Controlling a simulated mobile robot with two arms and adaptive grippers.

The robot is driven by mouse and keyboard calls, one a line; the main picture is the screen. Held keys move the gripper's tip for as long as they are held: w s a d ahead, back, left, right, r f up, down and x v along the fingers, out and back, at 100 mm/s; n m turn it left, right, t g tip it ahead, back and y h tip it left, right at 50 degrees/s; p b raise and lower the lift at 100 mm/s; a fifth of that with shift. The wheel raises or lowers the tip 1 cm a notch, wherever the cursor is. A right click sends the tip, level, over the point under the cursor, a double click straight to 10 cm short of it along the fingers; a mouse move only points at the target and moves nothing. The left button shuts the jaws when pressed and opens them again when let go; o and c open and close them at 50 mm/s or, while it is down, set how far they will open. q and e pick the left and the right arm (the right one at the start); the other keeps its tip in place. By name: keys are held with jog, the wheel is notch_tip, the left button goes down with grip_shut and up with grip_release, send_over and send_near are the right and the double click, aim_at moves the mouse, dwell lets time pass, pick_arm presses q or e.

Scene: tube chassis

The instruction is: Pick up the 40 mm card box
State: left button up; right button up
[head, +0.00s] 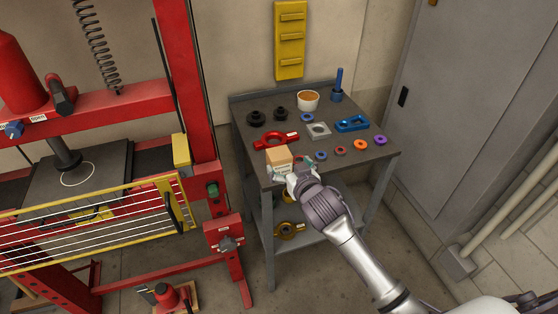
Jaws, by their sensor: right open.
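The card box (279,156) is a small tan cube with a pale label on its front. It sits near the front left corner of the dark grey bench top (345,154). My right gripper (284,172) is at the near side of the box, at the bench's front edge, with its arm coming from the lower right. It is open. Its fingertips are small here and partly hidden by the wrist, so I cannot tell whether they touch the box. My left gripper is not in view.
A red press frame (192,100) stands at the left, a grey cabinet (460,90) at the right.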

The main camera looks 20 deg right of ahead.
aim_at(279, 153)
jog(key=x, duration=0.8)
jog(key=shift+a+f+p, duration=0.1)
jog(key=shift+f+p, duration=0.1)
jog(key=shift+p, duration=0.2)
jog(key=c, duration=1.5)
jog(key=shift+r, duration=0.15)
